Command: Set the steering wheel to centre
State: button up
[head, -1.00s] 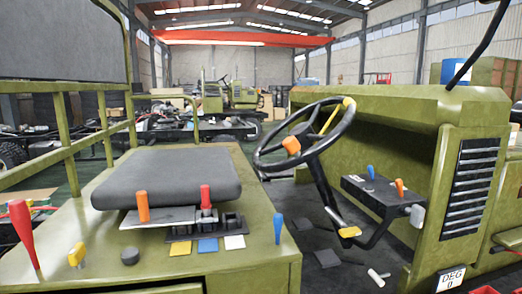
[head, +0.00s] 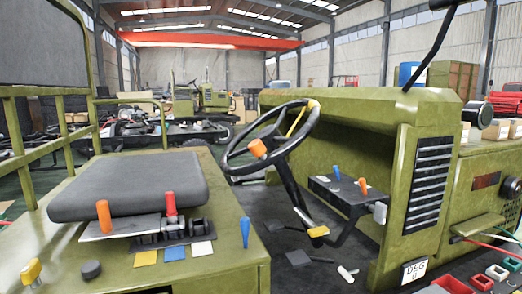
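The steering wheel (head: 229,160) stands tilted on a dark column in the middle of the head view, between the seat and the green dash. Its rim is black. A white plate (head: 414,272) at the foot of the dash reads "DEG" with a small character beneath, perhaps 0. My gripper is not in view, and nothing is seen touching the wheel.
A black box (head: 345,199) with small levers stands right of the column. Coloured bins (head: 480,281) are at lower right.

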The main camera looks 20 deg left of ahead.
aim_at(269, 138)
jog(key=k, duration=0.3)
jog(key=u, duration=0.7)
